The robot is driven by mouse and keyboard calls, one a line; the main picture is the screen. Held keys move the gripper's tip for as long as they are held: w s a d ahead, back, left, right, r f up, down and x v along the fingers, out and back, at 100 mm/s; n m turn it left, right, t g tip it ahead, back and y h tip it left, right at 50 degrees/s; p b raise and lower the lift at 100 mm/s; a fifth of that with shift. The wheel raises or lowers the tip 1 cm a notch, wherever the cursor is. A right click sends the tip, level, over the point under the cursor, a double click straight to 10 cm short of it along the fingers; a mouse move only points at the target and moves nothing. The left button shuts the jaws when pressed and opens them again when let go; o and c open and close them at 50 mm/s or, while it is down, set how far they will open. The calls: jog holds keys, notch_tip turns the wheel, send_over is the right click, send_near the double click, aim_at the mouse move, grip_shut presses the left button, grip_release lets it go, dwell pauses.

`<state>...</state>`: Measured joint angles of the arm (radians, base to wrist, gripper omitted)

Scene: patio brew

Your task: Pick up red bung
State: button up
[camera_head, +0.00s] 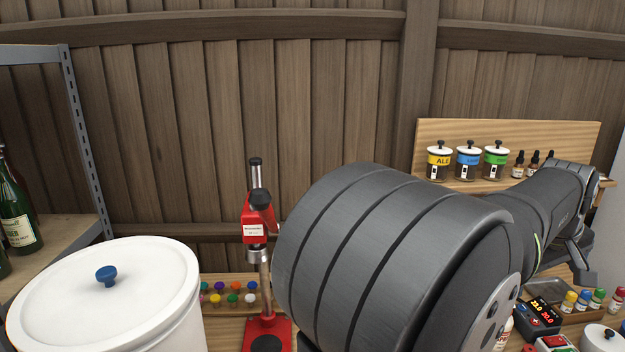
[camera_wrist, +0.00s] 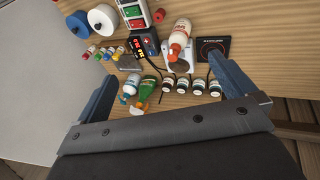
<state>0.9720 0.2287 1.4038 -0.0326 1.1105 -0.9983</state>
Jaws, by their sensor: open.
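Several small coloured bungs stand on a wooden rack (camera_head: 228,301) behind the white bucket in the head view. They are too small there for me to pick out a red bung for certain. My gripper is at the far right of the head view (camera_head: 582,255), well away from the rack. In the wrist view its two blue-grey fingers are spread wide (camera_wrist: 163,68), with nothing held between them. No bung rack shows clearly in the wrist view. My arm hides much of the middle of the bench in the head view.
A red bench capper (camera_head: 257,222) stands beside the rack. The white bucket (camera_head: 150,280) is at left. A shelf with jars (camera_head: 468,162) is at back right. Below my gripper are several small bottles (camera_wrist: 190,85), a meter (camera_wrist: 146,44) and a black scale-like plate (camera_wrist: 213,48).

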dwell(0.3)
jog(key=c, duration=1)
jog(key=shift+c, duration=0.2)
jog(key=m+g+y, duration=0.2)
jog(key=m+y, duration=0.1)
jog(key=m, duration=1.5)
send_over(530, 349)
jog(key=a, duration=0.2)
notch_tip(530, 349, down, 13)
jog(key=f, duration=0.5)
jog(key=d+f, duration=0.1)
jog(key=f, duration=0.5)
jog(key=d+f, duration=0.1)
jog(key=f, duration=0.4)
jog(key=shift+d+f, duration=0.1)
jog(key=shift+f, duration=0.25)
